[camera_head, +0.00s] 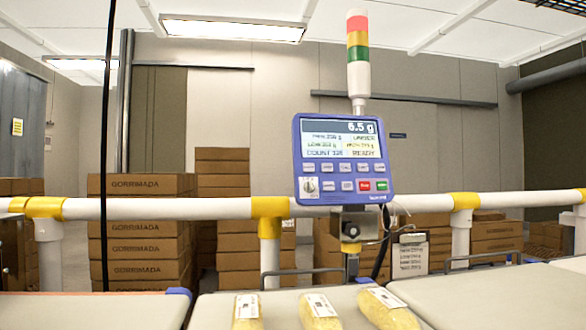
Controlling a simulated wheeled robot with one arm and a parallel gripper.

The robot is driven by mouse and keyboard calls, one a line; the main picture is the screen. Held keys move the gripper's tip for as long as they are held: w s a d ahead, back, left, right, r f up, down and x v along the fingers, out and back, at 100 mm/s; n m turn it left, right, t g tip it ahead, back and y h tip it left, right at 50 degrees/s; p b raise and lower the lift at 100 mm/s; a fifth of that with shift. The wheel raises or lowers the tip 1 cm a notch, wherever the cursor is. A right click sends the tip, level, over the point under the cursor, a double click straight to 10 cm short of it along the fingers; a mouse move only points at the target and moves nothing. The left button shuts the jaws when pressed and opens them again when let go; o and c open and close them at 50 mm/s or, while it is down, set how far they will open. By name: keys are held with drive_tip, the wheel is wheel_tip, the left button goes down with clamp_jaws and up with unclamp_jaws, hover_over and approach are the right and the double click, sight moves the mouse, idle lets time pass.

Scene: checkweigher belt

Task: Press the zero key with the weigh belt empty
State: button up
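The blue weigh terminal (342,160) stands on a post at the middle of the head view. Its screen (342,139) reads 6.5 g on the top line, with smaller lines below including READY. Under the screen are rows of small keys (345,176), with a red key, a green key and a round knob at the left. The key labels are too small to read, so I cannot tell which is the zero key. Several yellow bags (319,309) with white labels lie at the bottom edge on the light middle belt (282,301). My gripper is not in view.
A white rail (180,208) with yellow joints crosses behind the belts. Other belt sections lie at left (90,310) and right (490,296). A light tower (358,55) rises behind the terminal. A tag (410,257) hangs below the rail. Stacked cartons (140,230) stand behind.

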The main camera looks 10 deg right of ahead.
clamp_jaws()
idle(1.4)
